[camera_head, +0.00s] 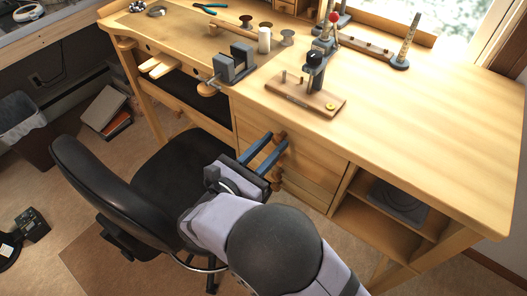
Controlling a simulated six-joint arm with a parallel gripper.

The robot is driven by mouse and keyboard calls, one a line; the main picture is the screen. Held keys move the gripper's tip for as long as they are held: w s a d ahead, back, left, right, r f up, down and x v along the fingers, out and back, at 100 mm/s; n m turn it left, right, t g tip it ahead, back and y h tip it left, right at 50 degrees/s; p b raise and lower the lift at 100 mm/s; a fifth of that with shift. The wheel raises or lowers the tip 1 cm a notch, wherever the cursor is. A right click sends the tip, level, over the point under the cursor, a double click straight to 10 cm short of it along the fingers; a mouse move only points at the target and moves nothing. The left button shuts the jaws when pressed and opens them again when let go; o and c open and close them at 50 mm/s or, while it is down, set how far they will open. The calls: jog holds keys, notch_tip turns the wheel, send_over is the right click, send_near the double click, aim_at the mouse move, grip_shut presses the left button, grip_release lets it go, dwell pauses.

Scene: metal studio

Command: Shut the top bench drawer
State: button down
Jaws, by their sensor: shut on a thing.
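The wooden bench (440,130) has a stack of drawers under its top, right of the chair. The top drawer's front (312,152) faces me, just below the bench edge. My gripper (277,140), with two blue fingers, reaches up from the lower middle to this front. It is shut on the top drawer's brown wooden handle (281,136), which is partly hidden by the fingers. I cannot tell how far the drawer stands out from the bench. A lower handle and part of the lower drawer fronts show behind my gripper.
A black office chair (85,185) stands close left of my arm. A grey vise (234,65) sits on the bench edge, and a small press on a wooden base (305,95) stands above the drawers. An open shelf (385,225) lies to the right.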

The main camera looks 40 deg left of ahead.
jog(key=shift+w, duration=0.4)
jog(key=shift+s+r, duration=0.1)
jog(key=c, duration=1.8)
grip_release()
jog(key=o, duration=0.4)
jog(key=shift+w, duration=0.2)
jog(key=shift+c, duration=0.2)
jog(key=shift+s, duration=0.1)
jog(key=shift+s, duration=0.1)
jog(key=s, duration=0.7)
jog(key=shift+b, duration=0.45)
jog(key=shift+s, duration=0.1)
